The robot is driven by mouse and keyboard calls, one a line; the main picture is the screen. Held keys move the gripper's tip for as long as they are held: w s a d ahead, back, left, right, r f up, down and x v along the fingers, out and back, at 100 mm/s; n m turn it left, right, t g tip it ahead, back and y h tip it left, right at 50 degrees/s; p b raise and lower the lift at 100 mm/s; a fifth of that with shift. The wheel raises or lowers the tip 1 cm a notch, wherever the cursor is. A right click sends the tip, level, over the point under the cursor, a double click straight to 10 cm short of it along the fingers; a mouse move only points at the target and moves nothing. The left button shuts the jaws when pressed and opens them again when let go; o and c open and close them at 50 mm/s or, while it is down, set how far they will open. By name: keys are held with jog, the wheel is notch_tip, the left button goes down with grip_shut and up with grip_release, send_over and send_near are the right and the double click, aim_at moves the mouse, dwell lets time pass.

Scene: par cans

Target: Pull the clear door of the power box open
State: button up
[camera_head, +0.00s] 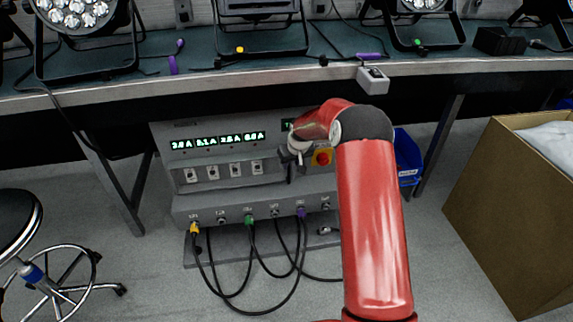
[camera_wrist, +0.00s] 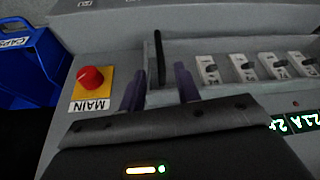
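The grey power box (camera_head: 185,207) stands below the bench, with a row of white breaker switches (camera_head: 213,173) under its green readouts. The clear door is barely visible over the switch row in the wrist view (camera_wrist: 235,47); it looks shut. Its dark upright handle (camera_wrist: 160,58) stands at the end of the row nearest the red MAIN button (camera_wrist: 90,79). My gripper (camera_wrist: 158,86) is open, with one purple finger to each side of the handle's line. I cannot tell whether the fingers touch it. In the head view my gripper (camera_head: 296,156) is at the box's right part, partly hidden by my arm.
Cables (camera_head: 250,285) hang from sockets along the box's lower front. A blue bin (camera_head: 407,158) stands right of the box, and a cardboard box (camera_head: 500,205) farther right. A stool (camera_head: 50,285) is at the left. The bench edge (camera_head: 260,80) runs above, with lamps on it.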

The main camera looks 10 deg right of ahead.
aim_at(289, 170)
jog(key=x, duration=0.7)
jog(key=shift+w+f, duration=0.1)
jog(key=shift+f, duration=0.25)
jog(key=shift+c, duration=0.4)
grip_shut()
